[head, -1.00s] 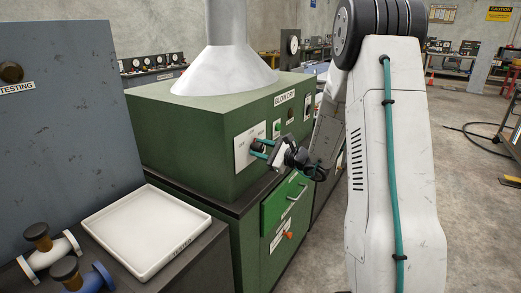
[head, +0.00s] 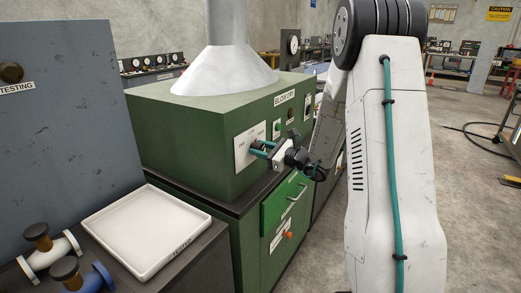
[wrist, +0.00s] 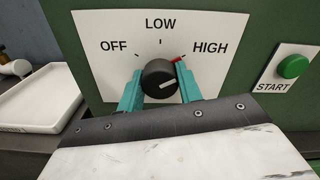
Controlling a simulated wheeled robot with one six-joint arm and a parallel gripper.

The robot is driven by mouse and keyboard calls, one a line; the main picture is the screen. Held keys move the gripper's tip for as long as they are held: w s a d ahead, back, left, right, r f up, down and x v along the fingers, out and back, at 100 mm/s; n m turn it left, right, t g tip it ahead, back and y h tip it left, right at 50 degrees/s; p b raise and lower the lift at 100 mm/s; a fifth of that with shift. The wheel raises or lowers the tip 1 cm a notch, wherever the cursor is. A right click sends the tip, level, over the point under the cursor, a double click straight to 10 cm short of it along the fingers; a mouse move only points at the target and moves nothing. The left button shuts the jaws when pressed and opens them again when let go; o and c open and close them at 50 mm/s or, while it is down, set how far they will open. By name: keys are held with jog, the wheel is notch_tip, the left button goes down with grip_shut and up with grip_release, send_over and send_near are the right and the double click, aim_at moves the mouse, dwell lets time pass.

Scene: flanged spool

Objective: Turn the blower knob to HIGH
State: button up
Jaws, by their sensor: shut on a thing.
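The blower knob (wrist: 159,76) is a black round knob on a white plate (wrist: 100,30) lettered OFF, LOW and HIGH. Its white pointer line (wrist: 168,84) points right and slightly up, toward the HIGH side. A red mark (wrist: 178,59) lies on the plate beside the HIGH lettering. My gripper (wrist: 159,88) has one teal finger on the left and one on the right of the knob, shut on it. In the head view my gripper (head: 262,148) is at the plate on the green cabinet front, and the knob is mostly hidden.
A green START button (wrist: 292,66) is right of the plate. The green blow dry cabinet (head: 180,135) has a drawer (head: 283,208) below. A white tray (head: 146,268) and valve fittings (head: 38,238) sit on the bench at left.

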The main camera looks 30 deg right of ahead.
jog(key=shift+f, duration=0.1)
jog(key=o, duration=1)
jog(key=v, duration=0.8)
jog(key=shift+w, duration=0.1)
